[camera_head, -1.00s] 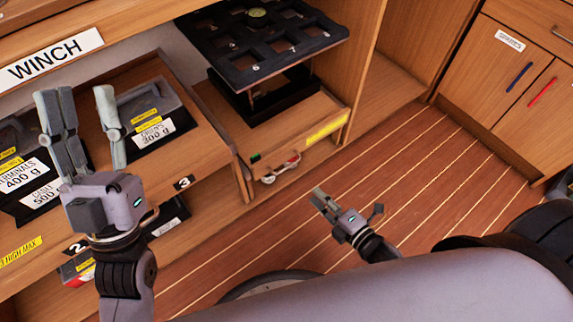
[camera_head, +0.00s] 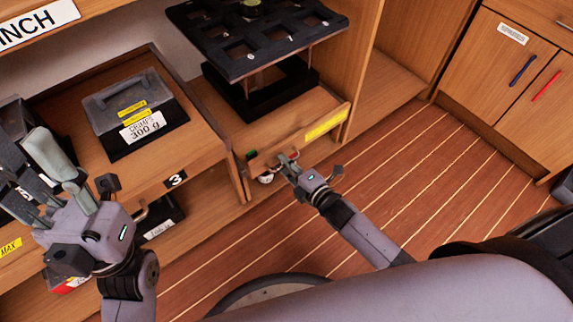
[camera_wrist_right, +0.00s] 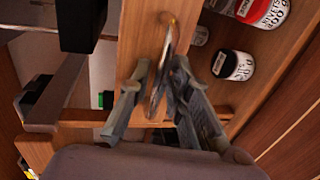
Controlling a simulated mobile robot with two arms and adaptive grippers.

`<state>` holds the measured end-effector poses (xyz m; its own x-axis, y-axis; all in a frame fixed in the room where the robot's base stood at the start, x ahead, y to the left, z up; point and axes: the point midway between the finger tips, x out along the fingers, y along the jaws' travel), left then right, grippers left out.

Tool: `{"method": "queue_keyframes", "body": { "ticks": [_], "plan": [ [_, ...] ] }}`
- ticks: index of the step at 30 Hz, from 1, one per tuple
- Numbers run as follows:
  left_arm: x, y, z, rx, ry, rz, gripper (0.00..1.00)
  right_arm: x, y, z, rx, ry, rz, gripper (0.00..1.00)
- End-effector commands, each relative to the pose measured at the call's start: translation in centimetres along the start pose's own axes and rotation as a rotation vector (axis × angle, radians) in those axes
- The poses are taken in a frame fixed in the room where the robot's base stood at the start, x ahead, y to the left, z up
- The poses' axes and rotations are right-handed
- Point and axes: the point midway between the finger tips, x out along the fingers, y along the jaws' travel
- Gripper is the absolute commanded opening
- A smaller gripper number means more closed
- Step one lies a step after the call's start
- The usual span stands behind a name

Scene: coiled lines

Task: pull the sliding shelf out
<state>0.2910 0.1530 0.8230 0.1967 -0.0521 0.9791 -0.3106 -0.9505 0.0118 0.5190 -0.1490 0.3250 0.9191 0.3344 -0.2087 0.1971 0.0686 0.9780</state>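The sliding shelf (camera_head: 291,137) is a wooden pull-out board in the lower bay, with a yellow label on its front. It carries a black stand under a dark tray with numbered compartments. My right gripper (camera_head: 284,160) is at the left part of the shelf's front. In the right wrist view the shelf's front (camera_wrist_right: 140,30) has a thin metal handle (camera_wrist_right: 163,70). The right gripper's fingers (camera_wrist_right: 160,85) lie on either side of the handle, with a gap visible; firm contact cannot be told. My left gripper (camera_head: 45,165) is empty at the far left, its fingers apart.
A labelled crimps box (camera_head: 135,115) sits on the shelf left of the bay. Jars (camera_wrist_right: 232,65) with red and black lids stand beneath the sliding shelf. Closed cabinet doors (camera_head: 495,65) are at the right. The plank floor (camera_head: 420,175) in front is clear.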

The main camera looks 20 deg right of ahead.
Motion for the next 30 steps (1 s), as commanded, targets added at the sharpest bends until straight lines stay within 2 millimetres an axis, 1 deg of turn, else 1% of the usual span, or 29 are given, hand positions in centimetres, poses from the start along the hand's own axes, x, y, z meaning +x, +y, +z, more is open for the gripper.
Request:
{"method": "queue_keyframes", "body": {
  "ticks": [7, 15, 16, 30],
  "plan": [
    [-0.01, 0.01, 0.02, 0.000, -0.001, 0.000, 0.40, 0.08, 0.03, -0.01, 0.000, 0.000, 0.000, 0.18],
    [-0.02, 0.01, 0.03, 0.000, -0.002, 0.000, 0.40, 0.06, 0.01, -0.01, 0.001, 0.000, 0.000, 0.01],
    [-0.02, 0.01, 0.03, 0.000, -0.002, 0.000, 0.40, 0.06, 0.01, -0.01, 0.001, 0.000, 0.000, 0.00],
    [-0.02, -0.01, 0.03, 0.000, -0.002, 0.000, 0.40, 0.04, -0.01, -0.01, 0.001, 0.000, -0.001, 0.00]
  ]
}}
